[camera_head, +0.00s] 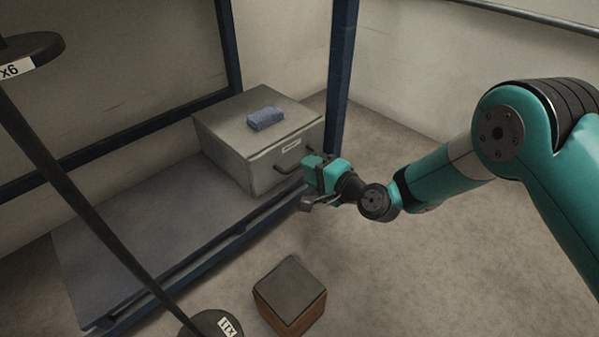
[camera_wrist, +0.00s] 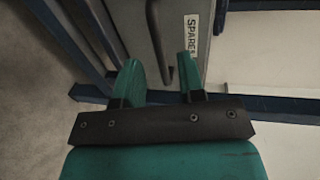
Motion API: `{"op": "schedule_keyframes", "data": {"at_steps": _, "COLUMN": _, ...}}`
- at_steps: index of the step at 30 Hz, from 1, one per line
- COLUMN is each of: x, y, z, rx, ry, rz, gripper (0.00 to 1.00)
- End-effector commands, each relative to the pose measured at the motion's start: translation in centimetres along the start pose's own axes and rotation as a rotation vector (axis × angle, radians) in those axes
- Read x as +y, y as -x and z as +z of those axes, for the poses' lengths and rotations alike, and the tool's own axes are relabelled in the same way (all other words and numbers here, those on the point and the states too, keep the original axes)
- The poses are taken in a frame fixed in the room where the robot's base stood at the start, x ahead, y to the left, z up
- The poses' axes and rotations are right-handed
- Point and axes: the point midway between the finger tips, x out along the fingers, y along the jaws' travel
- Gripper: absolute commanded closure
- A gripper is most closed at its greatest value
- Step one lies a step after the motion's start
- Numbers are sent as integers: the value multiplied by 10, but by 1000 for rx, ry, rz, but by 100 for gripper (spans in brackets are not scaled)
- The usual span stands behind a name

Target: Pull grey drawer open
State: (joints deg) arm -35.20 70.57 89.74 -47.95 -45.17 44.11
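The grey drawer (camera_head: 262,170) is the front of a grey box at the right end of a low blue-framed shelf, and it looks closed. Its dark bar handle (camera_head: 283,169) is on the front. My gripper (camera_head: 306,176) is at the drawer front, by the handle's right end. In the wrist view the gripper (camera_wrist: 158,62) is open, with its two teal fingers apart. The handle (camera_wrist: 151,28) shows between the fingers, with a visible gap to the right finger. I cannot tell whether it touches either finger or how deep it sits between them.
A blue-grey cloth-like block (camera_head: 265,118) lies on top of the box. A blue post (camera_head: 341,70) stands just behind it. A brown box with a dark top (camera_head: 290,292) is on the floor in front. A dark slanting bar (camera_head: 85,195) crosses the left. Floor to the right is clear.

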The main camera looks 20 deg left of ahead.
Motion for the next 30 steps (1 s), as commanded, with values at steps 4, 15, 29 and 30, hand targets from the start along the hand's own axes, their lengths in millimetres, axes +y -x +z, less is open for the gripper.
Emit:
{"op": "schedule_keyframes", "data": {"at_steps": 4, "x": 4, "y": -27, "z": 1, "rx": -1, "ry": 2, "rz": -2, "gripper": 64}}
{"op": "schedule_keyframes", "data": {"at_steps": 15, "x": 0, "y": -45, "z": 0, "rx": 1, "ry": -3, "rz": 2, "gripper": 64}}
{"op": "schedule_keyframes", "data": {"at_steps": 29, "x": 0, "y": -44, "z": 0, "rx": 1, "ry": -3, "rz": 2, "gripper": 100}}
{"op": "schedule_keyframes", "data": {"at_steps": 30, "x": 0, "y": -44, "z": 0, "rx": 1, "ry": -3, "rz": 2, "gripper": 100}}
